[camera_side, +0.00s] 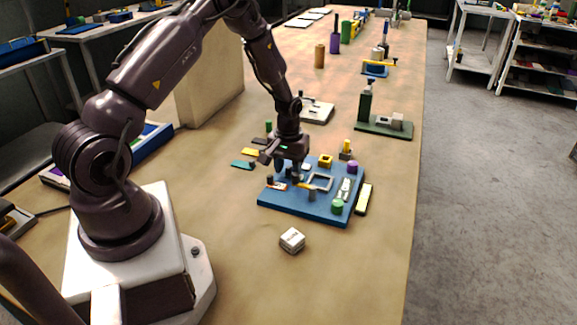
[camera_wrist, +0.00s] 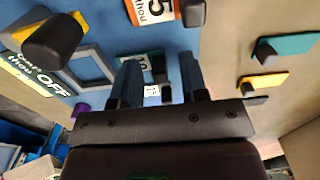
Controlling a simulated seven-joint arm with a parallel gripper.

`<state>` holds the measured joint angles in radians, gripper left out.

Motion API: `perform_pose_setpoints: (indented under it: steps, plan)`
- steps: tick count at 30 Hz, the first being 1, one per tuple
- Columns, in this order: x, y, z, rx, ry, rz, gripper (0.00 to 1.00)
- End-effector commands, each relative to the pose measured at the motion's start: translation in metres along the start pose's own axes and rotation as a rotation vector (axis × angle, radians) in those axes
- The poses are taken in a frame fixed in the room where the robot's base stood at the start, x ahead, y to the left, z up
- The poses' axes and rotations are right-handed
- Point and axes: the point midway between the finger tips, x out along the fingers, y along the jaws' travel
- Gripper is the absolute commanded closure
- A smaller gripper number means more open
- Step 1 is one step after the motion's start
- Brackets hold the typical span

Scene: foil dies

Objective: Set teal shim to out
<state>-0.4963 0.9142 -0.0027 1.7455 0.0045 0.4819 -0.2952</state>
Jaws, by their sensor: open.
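A flat teal shim (camera_side: 243,164) lies on the tan table, left of the blue board (camera_side: 325,211) in the side view. It also shows at the upper right of the wrist view (camera_wrist: 287,45), with a dark knob on it. My gripper (camera_side: 297,177) is over the board's left part, away from this shim. In the wrist view its two fingers (camera_wrist: 161,88) are apart. A dark green piece marked 10 (camera_wrist: 141,62) and a small white label show between and beyond them; I cannot tell whether the fingers touch anything.
A yellow shim (camera_wrist: 262,82) lies beside the teal one.

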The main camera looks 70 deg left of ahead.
Motion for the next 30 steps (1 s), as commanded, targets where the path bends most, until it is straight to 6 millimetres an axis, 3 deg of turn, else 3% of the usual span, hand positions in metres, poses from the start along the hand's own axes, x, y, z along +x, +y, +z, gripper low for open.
perform_pose_setpoints:
  steps: [1,5,6,12,20,27,28,30]
  plan:
    - [0.000,0.000,0.000,0.000,0.000,0.000,0.66]
    - [0.000,0.000,0.000,0.000,0.000,0.000,0.96]
    - [0.000,0.000,0.000,0.000,0.000,0.000,1.00]
    - [-0.001,-0.003,0.000,-0.001,0.000,0.000,1.00]
    - [-0.001,-0.034,0.000,-0.002,0.001,0.000,1.00]
    - [-0.001,-0.037,0.000,-0.001,0.000,-0.004,1.00]
    - [-0.001,-0.037,0.000,-0.001,0.000,-0.004,0.81]
    - [-0.001,-0.037,0.000,-0.002,0.000,-0.004,0.65]
